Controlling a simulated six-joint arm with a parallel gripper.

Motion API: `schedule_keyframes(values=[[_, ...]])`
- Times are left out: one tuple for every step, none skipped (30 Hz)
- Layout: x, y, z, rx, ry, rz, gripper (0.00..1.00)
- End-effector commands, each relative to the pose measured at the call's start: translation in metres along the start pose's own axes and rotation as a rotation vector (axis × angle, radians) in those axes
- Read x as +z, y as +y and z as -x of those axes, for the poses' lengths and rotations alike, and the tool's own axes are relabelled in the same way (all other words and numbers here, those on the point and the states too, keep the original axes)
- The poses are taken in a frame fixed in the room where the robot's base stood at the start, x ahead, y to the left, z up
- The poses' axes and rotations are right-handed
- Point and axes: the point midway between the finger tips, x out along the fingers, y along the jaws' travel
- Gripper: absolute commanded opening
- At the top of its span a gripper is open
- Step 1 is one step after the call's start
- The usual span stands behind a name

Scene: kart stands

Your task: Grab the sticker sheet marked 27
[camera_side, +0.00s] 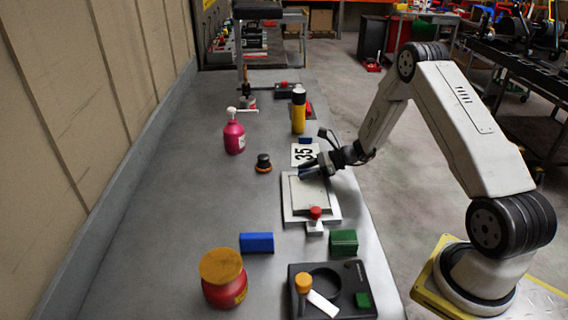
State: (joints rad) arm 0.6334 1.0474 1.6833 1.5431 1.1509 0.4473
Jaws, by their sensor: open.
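A white sheet with a black 35 (303,155) lies on the bench, its number turned sideways. I see no sheet with a readable 27. A pale framed tray or pad (309,196) lies just in front of the sheet, its surface blank as far as I can see. My gripper (318,165) is open, at the right edge between the sheet and the pad. It hides part of both, and I cannot tell whether it touches either. Something blue shows at its fingertips; I cannot tell whether it is a finger or a separate piece.
A red-knobbed piece (315,222) stands at the pad's front edge. Blue (256,243) and green (343,242) blocks, a red jar (223,280) and a black fixture (354,276) are nearer. A yellow bottle (298,112) and pink bottle (234,136) stand behind. The left bench is clear.

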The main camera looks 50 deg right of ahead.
Motion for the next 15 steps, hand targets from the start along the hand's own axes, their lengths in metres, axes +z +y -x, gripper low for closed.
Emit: schedule_keyframes(values=[[0.0000, 0.0000, 0.0001, 0.000, 0.000, 0.000, 0.50], [0.0000, 0.0000, 0.0001, 0.000, 0.000, 0.000, 0.50], [0.0000, 0.0000, 0.0001, 0.000, 0.000, 0.000, 0.50], [0.0000, 0.0000, 0.0001, 0.000, 0.000, 0.000, 0.50], [0.0000, 0.0000, 0.0002, 0.000, 0.000, 0.000, 0.50], [0.0000, 0.0000, 0.0002, 0.000, 0.000, 0.000, 0.44], [0.0000, 0.0000, 0.0002, 0.000, 0.000, 0.000, 0.34], [0.0000, 0.0000, 0.0002, 0.000, 0.000, 0.000, 0.25], [0.0000, 0.0000, 0.0002, 0.000, 0.000, 0.000, 0.12], [0.0000, 0.0000, 0.0002, 0.000, 0.000, 0.000, 0.02], [0.0000, 0.0000, 0.0002, 0.000, 0.000, 0.000, 0.00], [0.0000, 0.0000, 0.0002, 0.000, 0.000, 0.000, 0.00], [0.0000, 0.0001, 0.0002, 0.000, 0.000, 0.000, 0.00], [0.0000, 0.0001, 0.0002, 0.000, 0.000, 0.000, 0.00], [0.0001, 0.0000, 0.0002, 0.000, 0.000, 0.000, 0.00]])
